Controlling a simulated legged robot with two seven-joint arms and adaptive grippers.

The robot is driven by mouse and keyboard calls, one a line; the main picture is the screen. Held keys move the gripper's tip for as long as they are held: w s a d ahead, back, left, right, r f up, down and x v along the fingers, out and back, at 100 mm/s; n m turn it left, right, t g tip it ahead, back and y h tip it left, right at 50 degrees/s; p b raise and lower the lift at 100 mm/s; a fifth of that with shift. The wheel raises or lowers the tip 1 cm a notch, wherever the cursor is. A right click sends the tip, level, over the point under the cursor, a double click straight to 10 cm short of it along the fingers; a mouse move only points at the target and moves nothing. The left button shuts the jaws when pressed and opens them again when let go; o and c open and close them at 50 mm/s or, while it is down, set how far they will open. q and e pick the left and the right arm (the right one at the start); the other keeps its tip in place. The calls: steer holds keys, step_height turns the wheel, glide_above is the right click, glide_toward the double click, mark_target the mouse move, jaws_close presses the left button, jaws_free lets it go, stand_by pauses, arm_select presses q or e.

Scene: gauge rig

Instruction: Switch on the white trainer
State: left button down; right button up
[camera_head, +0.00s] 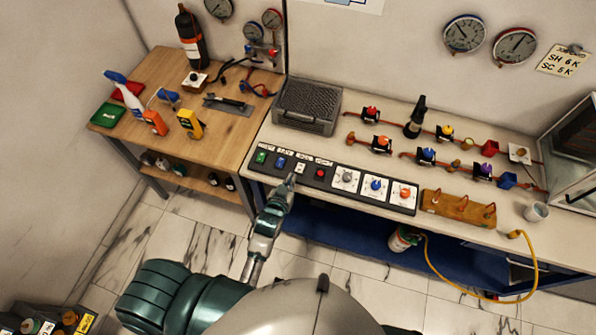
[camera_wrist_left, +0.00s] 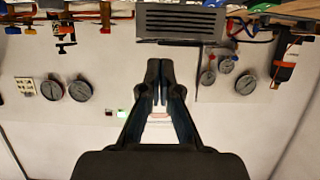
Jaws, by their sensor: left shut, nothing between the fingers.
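A black control panel (camera_head: 330,186) lies along the front edge of the white bench. On it sit a green switch (camera_head: 261,157), a blue switch (camera_head: 281,162), a white switch (camera_head: 301,167) and a red button (camera_head: 320,173). The labels above them are too small to read. My left gripper (camera_head: 291,180) is at the panel's front edge, just below the blue and white switches; I cannot tell whether it touches. In the left wrist view its fingers (camera_wrist_left: 160,77) are together with nothing between them. My right gripper is not in view.
Right of the switches are several knobs on white plates (camera_head: 376,186) and a wooden block (camera_head: 457,207). A grey vented box (camera_head: 307,106) stands behind the panel; it also shows in the left wrist view (camera_wrist_left: 180,22). A wooden table (camera_head: 225,128) with tools adjoins at left.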

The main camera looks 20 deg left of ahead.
arm_select(q)
glide_above(298, 177)
steer(key=w, duration=0.1)
step_height(298, 177, down, 3)
steer(key=shift+a+f, duration=0.1)
step_height(298, 177, down, 3)
steer(key=shift+s+r, duration=0.15)
steer(key=shift+r, duration=0.05)
steer(key=shift+s+f, duration=0.2)
steer(key=shift+f, duration=0.5)
steer(key=shift+f, duration=0.1)
steer(key=shift+f+b, duration=0.35)
steer(key=shift+b, duration=0.1)
steer(key=shift+s+t, duration=0.1)
steer(key=shift+t, duration=0.2)
steer(key=shift+r, duration=0.15)
steer(key=shift+r+p, duration=0.8)
steer(key=shift+p, duration=0.15)
